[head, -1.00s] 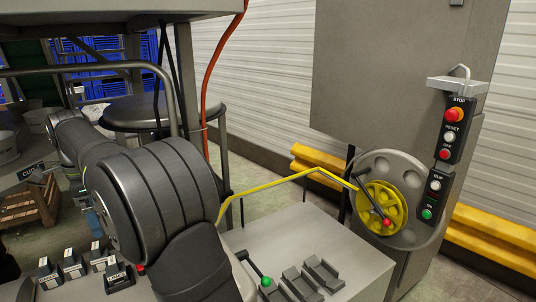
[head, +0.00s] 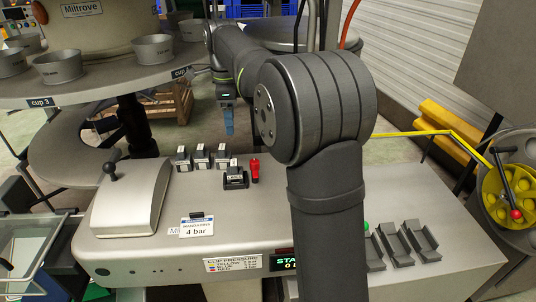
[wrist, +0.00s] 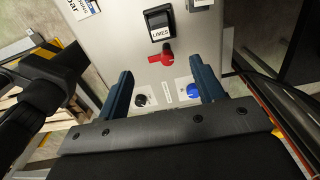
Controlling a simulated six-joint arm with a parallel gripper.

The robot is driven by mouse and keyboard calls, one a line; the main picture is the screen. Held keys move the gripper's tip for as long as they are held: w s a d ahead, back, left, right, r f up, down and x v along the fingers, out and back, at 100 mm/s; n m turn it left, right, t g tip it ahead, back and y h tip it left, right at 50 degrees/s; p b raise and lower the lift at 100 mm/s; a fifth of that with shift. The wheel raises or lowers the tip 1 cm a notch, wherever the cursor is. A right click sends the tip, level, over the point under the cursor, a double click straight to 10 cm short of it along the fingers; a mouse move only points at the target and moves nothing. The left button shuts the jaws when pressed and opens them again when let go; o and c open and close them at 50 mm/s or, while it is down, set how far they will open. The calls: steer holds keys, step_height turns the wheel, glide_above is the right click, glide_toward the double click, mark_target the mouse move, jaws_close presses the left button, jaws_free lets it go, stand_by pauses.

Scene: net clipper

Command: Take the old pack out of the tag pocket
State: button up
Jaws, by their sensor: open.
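The tag pocket (head: 235,183) is a small dark holder on the grey machine top, with a dark pack with a white label (head: 236,171) in it. In the wrist view the pack's label (wrist: 160,32) reads LIMES, near the top of the picture. A red lever (head: 255,170) stands just right of the pocket; in the wrist view it (wrist: 167,56) lies below the pack. My gripper (head: 229,122) points down, above and behind the pocket in the head view. In the wrist view its blue fingers (wrist: 163,84) are apart with nothing held between them.
Several small labelled packs (head: 202,157) stand left behind the pocket. A hinged cover with a black knob (head: 130,198) and a 4 bar sign (head: 197,227) lie left. Empty dark trays (head: 408,241) are on the right. My arm hides the machine's middle.

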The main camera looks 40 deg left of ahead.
steer(key=s+a+f+t+h, duration=0.2)
steer(key=s+a+t+h, duration=0.1)
steer(key=a, duration=0.1)
glide_toward(232, 162)
steer(key=x, duration=0.7)
steer(key=shift+w+d+r, duration=0.1)
steer(key=shift+w+r, duration=0.05)
steer(key=shift+w, duration=0.15)
steer(key=shift+s+x, duration=0.15)
steer(key=shift+x, duration=1.35)
steer(key=shift+s+x, duration=0.15)
steer(key=shift+x, duration=1.4)
steer(key=shift+c, duration=0.2)
steer(key=c, duration=1.1)
